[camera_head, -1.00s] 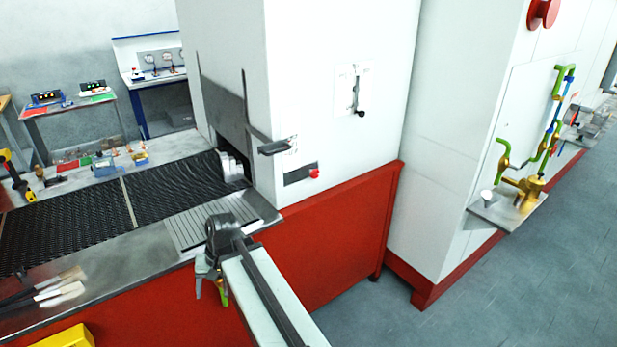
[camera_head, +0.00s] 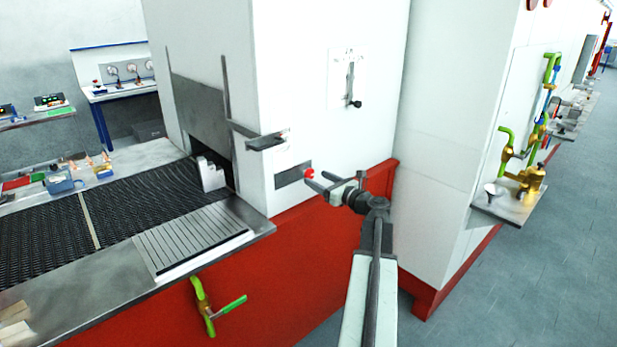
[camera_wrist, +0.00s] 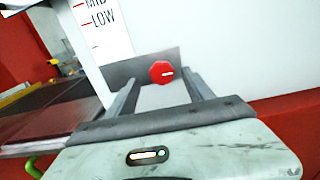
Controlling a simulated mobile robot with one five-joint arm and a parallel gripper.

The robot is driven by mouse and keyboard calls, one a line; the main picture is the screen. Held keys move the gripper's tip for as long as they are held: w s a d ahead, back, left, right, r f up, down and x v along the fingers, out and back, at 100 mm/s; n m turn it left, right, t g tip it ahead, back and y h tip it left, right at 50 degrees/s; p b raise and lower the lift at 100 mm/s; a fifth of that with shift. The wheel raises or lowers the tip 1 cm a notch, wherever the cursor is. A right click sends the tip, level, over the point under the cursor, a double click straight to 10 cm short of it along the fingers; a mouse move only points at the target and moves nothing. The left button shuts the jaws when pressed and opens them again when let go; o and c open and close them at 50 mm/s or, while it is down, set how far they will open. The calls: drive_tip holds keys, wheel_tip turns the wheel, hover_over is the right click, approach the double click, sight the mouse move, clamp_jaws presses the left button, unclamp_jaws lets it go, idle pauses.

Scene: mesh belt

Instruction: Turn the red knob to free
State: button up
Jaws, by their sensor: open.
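The red knob (camera_head: 309,175) is a small round knob on a dark plate (camera_head: 292,176) low on the white housing. In the wrist view the red knob (camera_wrist: 162,72) carries a white mark pointing right, and it shows between my two fingers. My gripper (camera_head: 318,181) is open, with its fingers aimed at the knob. In the wrist view my gripper (camera_wrist: 158,85) has the knob between and a little beyond its fingertips. I cannot tell whether either finger touches the knob.
A grey lever handle (camera_head: 266,141) juts out above and left of the knob. A slotted panel with a lever (camera_head: 353,90) is higher up. The mesh belt (camera_head: 130,205) runs into the housing at left. A green valve handle (camera_head: 208,305) sits on the red base.

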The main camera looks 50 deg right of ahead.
sight(311, 175)
drive_tip(key=w, duration=0.5)
drive_tip(key=shift+w+d, duration=0.15)
drive_tip(key=shift+d, duration=0.15)
